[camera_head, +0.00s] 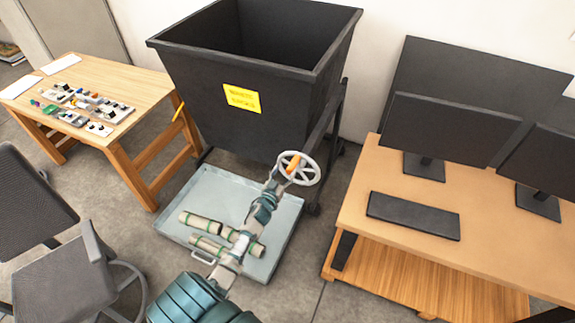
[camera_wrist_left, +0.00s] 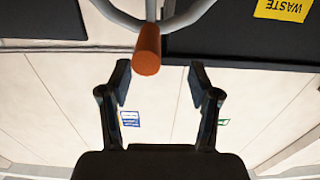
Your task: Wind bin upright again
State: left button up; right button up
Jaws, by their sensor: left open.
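The black bin (camera_head: 215,110) with a yellow label (camera_head: 241,98) stands against the back wall on a frame; its exact tilt is hard to tell. A light grey handwheel (camera_head: 313,171) with an orange handle (camera_head: 293,163) is at its right front side. My left gripper (camera_head: 284,172) is at the wheel, partly hidden by the wrist and wheel. In the left wrist view the gripper (camera_wrist_left: 160,80) is open, with the orange handle (camera_wrist_left: 147,50) at the mouth between its fingertips, apparently not gripped. The wheel's rim (camera_wrist_left: 185,18) shows above. My right gripper is out of view.
A grey tray (camera_head: 282,222) with several pale cylinders (camera_head: 201,222) lies on the floor below the bin. A wooden table (camera_head: 140,92) with small parts stands left, a chair (camera_head: 62,255) front left. A desk (camera_head: 385,240) with monitors stands right.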

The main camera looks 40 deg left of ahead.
pick_arm(q)
jog(key=v, duration=0.7)
jog(key=shift+f, duration=0.15)
jog(key=s+d+f+m+g+h+b, duration=0.1)
jog(key=s+d+f+g+b, duration=0.2)
jog(key=f, duration=0.9)
jog(key=s+d+f+g+h, duration=0.1)
jog(key=s+d+f+g, duration=0.15)
jog(key=s+f, duration=0.65)
jog(key=s+d+f+m+g+b, duration=0.15)
jog(key=d+f, duration=0.25)
jog(key=f, duration=1.1)
jog(key=s+d+f+m+g+b, duration=0.1)
jog(key=s+d+f+g, duration=0.2)
jog(key=s+f, duration=0.4)
jog(key=s+d+f+m+g+h+b, duration=0.1)
jog(key=s+f, duration=0.6)
jog(key=s, duration=0.8)
jog(key=s+d+f+m+g+h+b, duration=0.1)
jog(key=s+d+f+g, duration=0.4)
jog(key=s, duration=0.6)
notch_tip(320, 180, down, 3)
jog(key=shift+s+d+r+b, duration=0.1)
jog(key=shift+s+d+b, duration=0.15)
jog(key=shift+d+b, duration=0.65)
jog(key=shift+w+d, duration=0.1)
